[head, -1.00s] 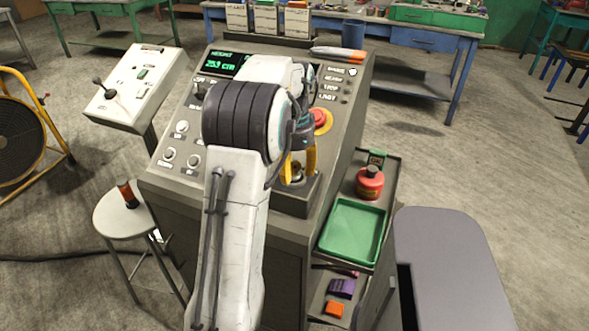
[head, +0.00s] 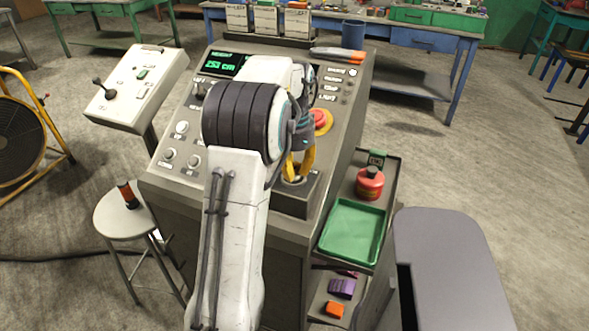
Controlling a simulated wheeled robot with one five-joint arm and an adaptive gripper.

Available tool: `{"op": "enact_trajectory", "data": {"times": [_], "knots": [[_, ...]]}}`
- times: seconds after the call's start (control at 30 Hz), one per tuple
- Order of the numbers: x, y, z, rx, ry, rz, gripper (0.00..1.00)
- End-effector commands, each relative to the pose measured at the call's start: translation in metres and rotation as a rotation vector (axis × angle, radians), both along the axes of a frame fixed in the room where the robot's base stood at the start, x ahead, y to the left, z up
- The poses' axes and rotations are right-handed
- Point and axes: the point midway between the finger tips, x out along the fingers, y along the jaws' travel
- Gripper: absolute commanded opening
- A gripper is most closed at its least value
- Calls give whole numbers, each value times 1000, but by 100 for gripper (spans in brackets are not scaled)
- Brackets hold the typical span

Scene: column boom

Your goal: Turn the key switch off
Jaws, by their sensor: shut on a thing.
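The grey console (head: 270,232) stands in the middle of the head view, with a lit green height display (head: 222,66). A raised dark box (head: 297,201) sits at its lower right corner, where the key switch seems to be. My gripper (head: 299,172) points down at the top of this box. Its yellow fingers are shut on the key, which they mostly hide. I cannot read the key's position or any off mark.
A red stop button (head: 321,120) is just behind my gripper. A green tray (head: 353,232) and a red can (head: 369,183) are on the side shelf at the right. A stool (head: 124,216) stands at the left. A side panel with a lever (head: 130,95) is at the upper left.

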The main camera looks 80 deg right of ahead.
Motion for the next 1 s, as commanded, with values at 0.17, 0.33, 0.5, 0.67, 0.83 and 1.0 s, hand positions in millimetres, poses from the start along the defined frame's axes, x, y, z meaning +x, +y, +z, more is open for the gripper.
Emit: {"op": "enact_trajectory", "data": {"times": [0.17,0.33,0.5,0.67,0.83,1.0], "knots": [[0,0,1,3,0,74,0],[-1,0,1,3,0,203,0],[-1,-1,1,3,-1,363,0],[-2,-1,1,5,-1,515,0],[-2,-2,0,3,0,677,0],[-2,-3,0,4,-1,838,0]]}}
